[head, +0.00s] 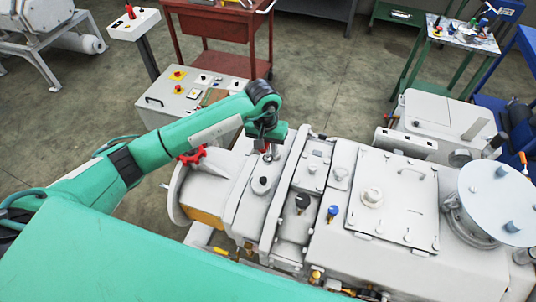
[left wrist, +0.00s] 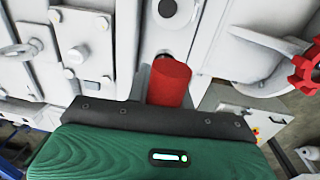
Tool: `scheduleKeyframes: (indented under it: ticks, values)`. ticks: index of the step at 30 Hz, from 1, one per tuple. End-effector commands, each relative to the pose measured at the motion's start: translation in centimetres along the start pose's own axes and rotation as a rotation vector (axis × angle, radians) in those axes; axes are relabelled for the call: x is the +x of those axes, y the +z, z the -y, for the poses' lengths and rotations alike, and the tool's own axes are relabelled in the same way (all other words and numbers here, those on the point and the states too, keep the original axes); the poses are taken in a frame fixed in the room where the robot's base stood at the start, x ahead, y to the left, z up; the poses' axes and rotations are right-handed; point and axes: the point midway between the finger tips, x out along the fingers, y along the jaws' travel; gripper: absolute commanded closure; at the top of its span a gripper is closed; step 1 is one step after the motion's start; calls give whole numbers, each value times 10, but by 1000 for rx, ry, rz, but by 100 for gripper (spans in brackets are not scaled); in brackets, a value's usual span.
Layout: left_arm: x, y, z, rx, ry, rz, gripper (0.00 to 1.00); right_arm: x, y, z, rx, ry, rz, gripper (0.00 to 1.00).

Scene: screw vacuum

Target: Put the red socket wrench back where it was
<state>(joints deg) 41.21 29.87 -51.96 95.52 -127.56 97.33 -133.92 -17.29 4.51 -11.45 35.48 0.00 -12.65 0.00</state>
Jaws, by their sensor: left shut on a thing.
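My left gripper (head: 269,152) is above the white machine (head: 340,160), over its left part, pointing down. It is shut on the red socket wrench. In the left wrist view the wrench (left wrist: 170,84) shows as a thick red cylinder coming out from beyond the black edge of my gripper, in front of the machine's pale surface. In the head view only small red bits show by the fingers. The wrench's far end and its exact contact with the machine cannot be made out. My right gripper is not in view.
A red handwheel (head: 192,156) is on the machine close to my left arm. Knobs, a blue-topped fitting (head: 333,211) and a hatch (head: 393,200) stand up from its top. A grey control box (head: 185,98), red cart (head: 215,32) and green-legged table (head: 463,36) stand behind.

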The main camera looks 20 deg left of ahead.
Motion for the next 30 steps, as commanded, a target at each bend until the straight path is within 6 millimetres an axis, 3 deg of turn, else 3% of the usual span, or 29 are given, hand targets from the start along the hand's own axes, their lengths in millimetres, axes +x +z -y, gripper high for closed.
scheduleKeyframes:
  ticks: [8,15,28,29,30]
  values:
    - [23,0,1,-1,1,1,100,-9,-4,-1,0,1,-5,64]
    - [56,0,3,-2,2,1,100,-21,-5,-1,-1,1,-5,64]
    - [64,-1,5,0,0,-3,100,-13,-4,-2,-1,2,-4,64]
    - [63,-1,4,0,0,-1,72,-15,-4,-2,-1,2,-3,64]
    - [62,0,4,0,0,-1,64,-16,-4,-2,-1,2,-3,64]
